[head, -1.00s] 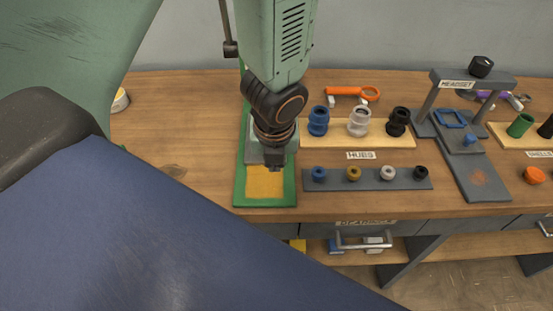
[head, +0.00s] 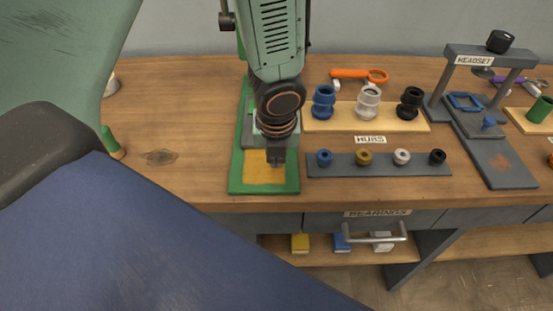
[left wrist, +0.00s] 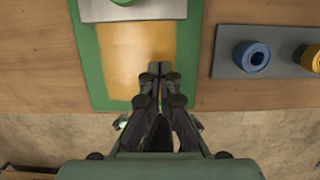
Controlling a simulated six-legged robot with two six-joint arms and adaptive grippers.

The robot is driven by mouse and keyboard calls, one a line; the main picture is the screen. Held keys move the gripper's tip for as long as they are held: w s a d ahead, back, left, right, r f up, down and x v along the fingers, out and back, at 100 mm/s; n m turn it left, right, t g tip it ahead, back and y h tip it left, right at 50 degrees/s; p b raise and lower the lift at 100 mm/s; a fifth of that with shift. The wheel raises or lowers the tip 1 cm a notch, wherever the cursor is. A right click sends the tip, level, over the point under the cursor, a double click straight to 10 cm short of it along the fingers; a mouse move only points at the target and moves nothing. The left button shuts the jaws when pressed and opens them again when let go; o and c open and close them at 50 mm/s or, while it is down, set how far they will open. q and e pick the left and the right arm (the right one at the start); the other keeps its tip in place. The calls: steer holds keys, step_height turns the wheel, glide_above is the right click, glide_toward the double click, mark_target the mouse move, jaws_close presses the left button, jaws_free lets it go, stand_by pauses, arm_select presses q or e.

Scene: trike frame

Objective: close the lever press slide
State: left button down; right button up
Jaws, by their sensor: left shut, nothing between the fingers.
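The lever press has a green base (head: 236,175) with a yellow pad (head: 262,173) at its front. Part of its grey slide (head: 249,132) shows behind the pad; my arm hides the rest. In the left wrist view a pale grey block (left wrist: 130,11) sits at the top of the base, beyond the yellow pad (left wrist: 150,50). A dark knob (head: 226,20) shows at the press's upper left. My left gripper (head: 276,161) points down over the pad, in front of the slide. Its fingers (left wrist: 158,69) are shut and empty; contact cannot be told. My right gripper is out of view.
To the right are a hub board (head: 415,125), a grey bearing strip (head: 335,168) with several rings, and a headset stand (head: 505,176). A green and tan piece (head: 112,143) lies left. The bench is clear just left of the press. A drawer handle (head: 374,238) juts out below.

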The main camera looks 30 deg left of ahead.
arm_select(q)
steer(key=shift+w+a+b, duration=0.15)
steer(key=shift+w+a, duration=0.15)
steer(key=shift+w, duration=0.3)
steer(key=shift+w+a+b, duration=0.15)
steer(key=shift+w+a, duration=0.15)
steer(key=shift+w, duration=0.25)
steer(key=shift+w+a, duration=0.45)
steer(key=shift+w, duration=0.15)
steer(key=shift+s, duration=0.1)
steer(key=shift+d, duration=0.1)
steer(key=shift+r, duration=0.1)
